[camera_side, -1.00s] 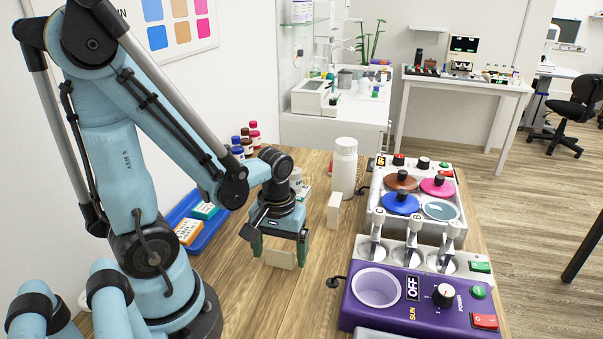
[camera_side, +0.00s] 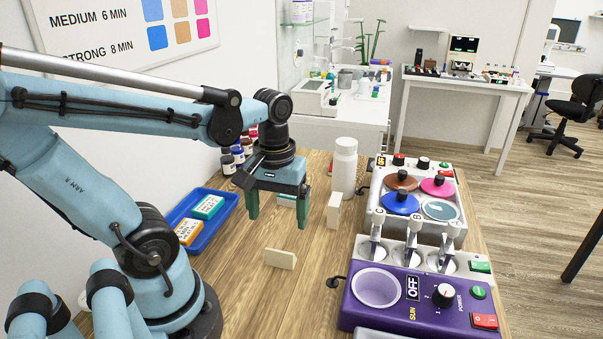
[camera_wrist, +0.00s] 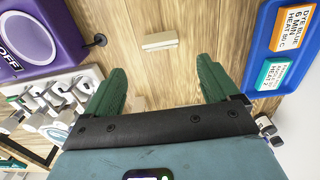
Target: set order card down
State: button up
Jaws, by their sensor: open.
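A small plain cream block (camera_side: 280,259) stands on the bare wood table in front of my gripper. It also shows in the wrist view (camera_wrist: 160,41), beyond the fingertips. An orange-edged labelled card (camera_side: 187,232) and a teal-edged labelled card (camera_side: 208,207) lie in a blue tray (camera_side: 193,246) at the left. The orange one reads "DYE BLUE 6 MIN" in the wrist view (camera_wrist: 292,27). I cannot tell which piece is the order card. My gripper (camera_side: 278,220) is open and empty, above the table and behind the cream block, apart from it.
A second cream block (camera_side: 334,210) stands near a white bottle (camera_side: 345,168). A purple unit (camera_side: 420,308) and a pot station with colored lids (camera_side: 402,203) line the right side. The front middle table is clear.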

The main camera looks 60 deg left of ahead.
jog(key=w+d+r+m+t, duration=0.2)
jog(key=w+d+m+t, duration=0.3)
jog(key=w+m+t, duration=0.2)
jog(key=shift+r+m, duration=0.3)
jog(key=shift+m, duration=0.7)
